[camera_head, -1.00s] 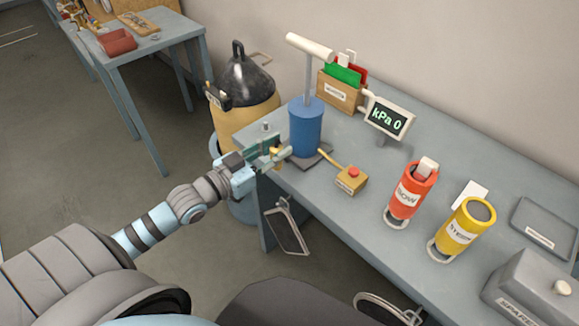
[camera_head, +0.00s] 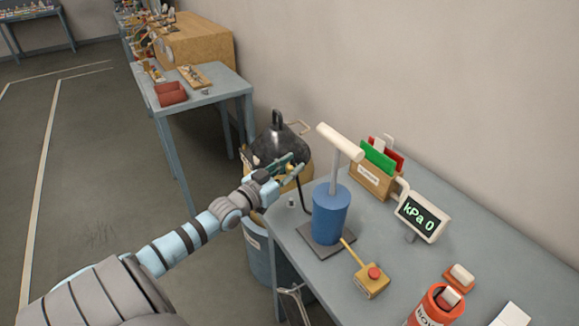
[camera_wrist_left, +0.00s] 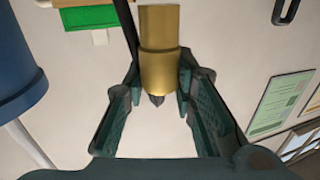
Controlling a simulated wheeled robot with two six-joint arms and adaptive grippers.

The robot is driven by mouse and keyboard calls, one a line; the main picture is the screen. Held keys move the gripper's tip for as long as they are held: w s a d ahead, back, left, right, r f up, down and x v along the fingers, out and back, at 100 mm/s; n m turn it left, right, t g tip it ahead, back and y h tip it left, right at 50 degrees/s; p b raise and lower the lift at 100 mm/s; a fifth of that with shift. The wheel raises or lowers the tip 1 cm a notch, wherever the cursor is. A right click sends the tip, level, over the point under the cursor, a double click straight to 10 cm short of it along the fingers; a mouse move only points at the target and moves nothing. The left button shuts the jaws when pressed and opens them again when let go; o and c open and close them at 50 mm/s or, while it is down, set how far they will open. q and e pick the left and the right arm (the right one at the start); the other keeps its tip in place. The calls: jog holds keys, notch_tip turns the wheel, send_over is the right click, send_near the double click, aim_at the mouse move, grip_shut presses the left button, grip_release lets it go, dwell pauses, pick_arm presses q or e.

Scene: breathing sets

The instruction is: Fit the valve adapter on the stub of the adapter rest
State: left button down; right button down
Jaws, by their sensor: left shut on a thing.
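My left gripper (camera_head: 291,168) is raised above the near-left corner of the grey table, beside the blue pump. It is shut on a brass cylinder, the valve adapter (camera_wrist_left: 160,30), which stands between its green fingers in the left wrist view. In the head view the adapter is small and mostly covered by the fingers. A dark hose (camera_head: 301,192) hangs down by the gripper toward the pump base. A short metal stub (camera_head: 291,202) stands on the table corner below the gripper; I cannot tell surely whether it is the adapter rest. My right gripper is out of view.
The blue pump (camera_head: 331,215) with its T-handle stands right of the gripper. A black-topped drum (camera_head: 280,145) is behind it. A yellow button box (camera_head: 371,282), a kPa 0 display (camera_head: 422,217) and a card box (camera_head: 374,180) are on the table.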

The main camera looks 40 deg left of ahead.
aim_at(291, 184)
pick_arm(q)
jog(key=shift+f+b, duration=2.55)
jog(key=shift+f, duration=0.4)
jog(key=shift+f+b, duration=0.9)
jog(key=shift+f, duration=0.05)
jog(key=shift+r, duration=0.1)
jog(key=shift+r+p, duration=0.7)
jog(key=shift+p, duration=0.15)
jog(key=shift+f+b, duration=0.75)
jog(key=shift+f, duration=0.05)
jog(key=c, duration=1.2)
grip_release()
jog(key=shift+c, duration=0.2)
jog(key=shift+s, duration=0.1)
